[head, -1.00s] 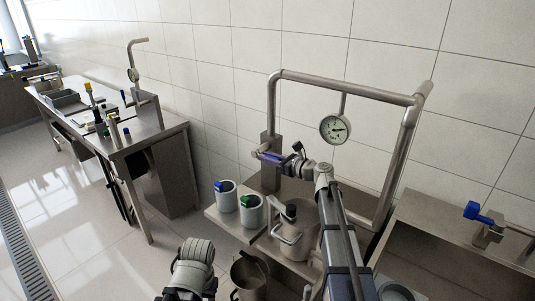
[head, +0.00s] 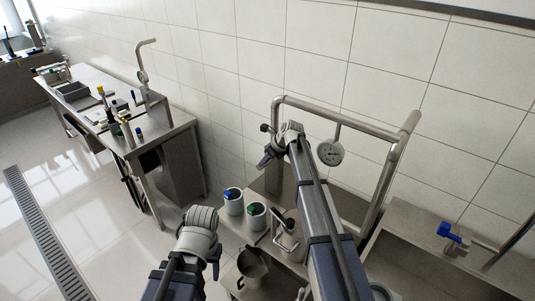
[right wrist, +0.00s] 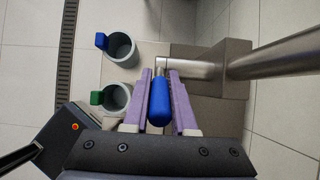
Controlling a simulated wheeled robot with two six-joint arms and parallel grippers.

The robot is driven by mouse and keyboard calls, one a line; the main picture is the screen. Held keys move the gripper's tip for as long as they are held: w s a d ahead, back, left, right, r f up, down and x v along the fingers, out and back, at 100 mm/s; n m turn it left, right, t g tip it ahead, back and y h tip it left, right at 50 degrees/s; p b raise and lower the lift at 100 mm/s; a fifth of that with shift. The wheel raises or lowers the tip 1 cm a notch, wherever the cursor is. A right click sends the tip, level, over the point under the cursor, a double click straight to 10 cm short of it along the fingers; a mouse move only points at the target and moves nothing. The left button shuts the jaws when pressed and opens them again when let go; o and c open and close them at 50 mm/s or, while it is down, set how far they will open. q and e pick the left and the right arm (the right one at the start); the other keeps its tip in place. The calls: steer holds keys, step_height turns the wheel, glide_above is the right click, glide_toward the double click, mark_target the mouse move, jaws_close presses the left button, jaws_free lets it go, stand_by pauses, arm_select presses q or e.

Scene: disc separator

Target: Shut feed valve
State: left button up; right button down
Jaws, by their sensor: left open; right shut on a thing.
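The feed valve's blue handle (right wrist: 159,100) shows in the right wrist view, at the steel pipe beside its square block. My right gripper (right wrist: 159,92) is shut on it, with a purple finger on each side. In the head view my right gripper (head: 266,159) is at the left upright of the pipe frame, its fingers slanting down and left. My arm there hides most of the valve. My left gripper (head: 214,264) is low in the head view, apart from the valve; its wrist hides most of its fingers.
A pressure gauge (head: 330,153) hangs from the pipe frame. Two grey cups with a blue clip (head: 234,205) and a green clip (head: 256,217) stand below. A metal jug (head: 252,268) is near my left wrist. Another blue-handled valve (head: 449,231) is on the right bench.

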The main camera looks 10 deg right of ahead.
steer(key=shift+w+a+r+g+h+p, duration=0.35)
steer(key=shift+w+r+g+h+p, duration=0.1)
steer(key=shift+w+g+h+p, duration=0.25)
steer(key=shift+w+a+g+h+p, duration=0.15)
steer(key=shift+a+g+h+p, duration=0.1)
steer(key=shift+g+h+p, duration=0.25)
steer(key=shift+w+a+g+h, duration=0.15)
steer(key=shift+g+h, duration=0.15)
steer(key=shift+g, duration=0.4)
arm_select(q)
steer(key=shift+r+p, duration=0.3)
steer(key=shift+r, duration=1.75)
arm_select(e)
steer(key=shift+w+a+f+g+h, duration=0.15)
steer(key=shift+a+g+h, duration=0.1)
steer(key=shift+g+h, duration=0.3)
steer(key=c, duration=0.7)
jaws_free()
steer(key=shift+w, duration=0.1)
